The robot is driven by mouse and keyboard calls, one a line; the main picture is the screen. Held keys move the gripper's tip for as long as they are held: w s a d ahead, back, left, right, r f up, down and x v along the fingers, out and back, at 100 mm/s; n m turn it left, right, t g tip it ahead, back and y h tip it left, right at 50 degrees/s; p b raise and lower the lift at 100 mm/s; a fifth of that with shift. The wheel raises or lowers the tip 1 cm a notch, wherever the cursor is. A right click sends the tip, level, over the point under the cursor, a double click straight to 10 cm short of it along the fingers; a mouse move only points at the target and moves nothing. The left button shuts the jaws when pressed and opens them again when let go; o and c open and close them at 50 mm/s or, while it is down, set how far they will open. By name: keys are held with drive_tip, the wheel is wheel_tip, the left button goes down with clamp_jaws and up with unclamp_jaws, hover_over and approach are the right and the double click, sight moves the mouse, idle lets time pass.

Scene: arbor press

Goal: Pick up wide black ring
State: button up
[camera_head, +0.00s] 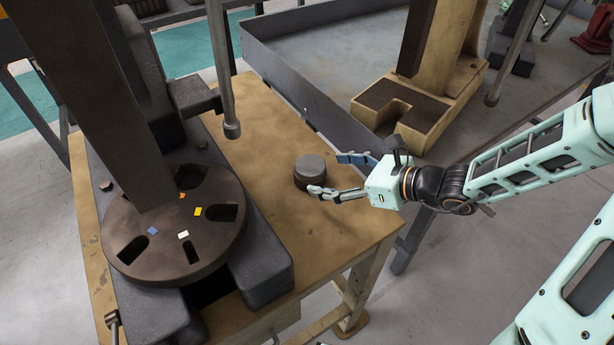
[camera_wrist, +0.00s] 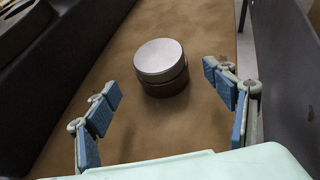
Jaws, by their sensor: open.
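A short round stack stands on the tan tabletop. Its lower part is a dark band, which looks like the wide black ring (camera_head: 303,182), and it also shows in the wrist view (camera_wrist: 170,88). A grey metal disc (camera_head: 310,165) covers the top, also seen in the wrist view (camera_wrist: 158,59), so any hole in the ring is hidden. My gripper (camera_head: 332,174) is open, with its fingers pointing at the stack from the right. In the wrist view, the blue-padded fingers (camera_wrist: 160,82) are spread on either side of the stack, apart from it.
The arbor press, with a dark slotted round plate (camera_head: 200,240) bearing small coloured squares, stands left on the worktable (camera_head: 275,130). A grey low-walled tray (camera_head: 310,105) lies behind, with a tan press frame (camera_head: 450,100) in it. The tabletop around the stack is clear.

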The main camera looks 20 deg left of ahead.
sight(310, 169)
drive_tip(key=b+x, duration=0.1)
drive_tip(key=x, duration=0.5)
drive_tip(key=shift+w+a, duration=0.15)
drive_tip(key=shift+a, duration=0.1)
drive_tip(key=shift+c, duration=0.4)
drive_tip(key=c, duration=1.5)
drive_tip(key=shift+r, duration=0.15)
drive_tip(key=shift+c, duration=0.8)
drive_tip(key=shift+r, duration=0.15)
